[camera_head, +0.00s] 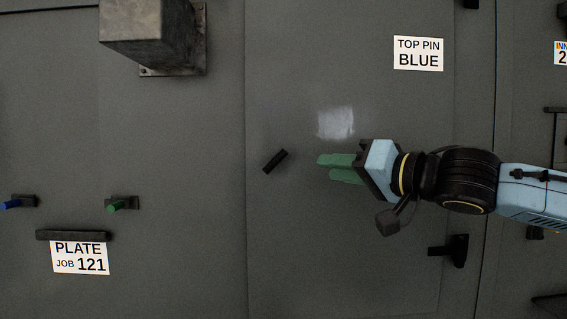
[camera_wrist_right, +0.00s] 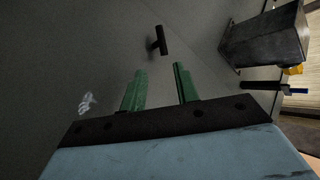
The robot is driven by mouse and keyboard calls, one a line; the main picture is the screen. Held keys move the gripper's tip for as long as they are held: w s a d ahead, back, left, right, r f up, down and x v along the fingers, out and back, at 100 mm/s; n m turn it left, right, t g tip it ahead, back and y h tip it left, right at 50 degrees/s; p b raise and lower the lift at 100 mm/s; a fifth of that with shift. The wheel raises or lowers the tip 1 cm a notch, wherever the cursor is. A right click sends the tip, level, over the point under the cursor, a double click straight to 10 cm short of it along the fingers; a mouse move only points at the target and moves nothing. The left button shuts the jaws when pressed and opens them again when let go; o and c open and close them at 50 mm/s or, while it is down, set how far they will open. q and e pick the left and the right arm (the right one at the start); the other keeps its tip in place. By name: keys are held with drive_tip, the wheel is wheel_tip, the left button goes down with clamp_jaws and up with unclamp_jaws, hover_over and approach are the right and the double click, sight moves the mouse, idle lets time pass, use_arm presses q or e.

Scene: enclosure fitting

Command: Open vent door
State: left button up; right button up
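A grey door panel (camera_head: 330,250) fills the middle of the head view and looks closed. A short black handle (camera_head: 275,161) stands on it at a slant, left of my right gripper. My right gripper (camera_head: 325,167) has green fingers pointing left towards the handle, with a gap between them. In the right wrist view the handle (camera_wrist_right: 160,40) shows beyond the two fingertips (camera_wrist_right: 160,70), apart from them. Nothing is between the fingers. My left gripper is not in view.
A grey box (camera_head: 150,25) juts from the wall at the upper left. A green peg (camera_head: 120,205), a blue peg (camera_head: 14,204) and a black ledge (camera_head: 73,235) stick out at the lower left. A black bracket (camera_head: 450,250) sits below my right arm.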

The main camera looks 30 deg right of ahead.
sight(280, 161)
drive_tip(key=p+x, duration=0.7)
drive_tip(key=x, duration=0.5)
drive_tip(key=shift+w+r+p, duration=0.15)
drive_tip(key=shift+p, duration=0.2)
drive_tip(key=shift+w+a, duration=0.1)
drive_tip(key=shift+w, duration=0.4)
clamp_jaws()
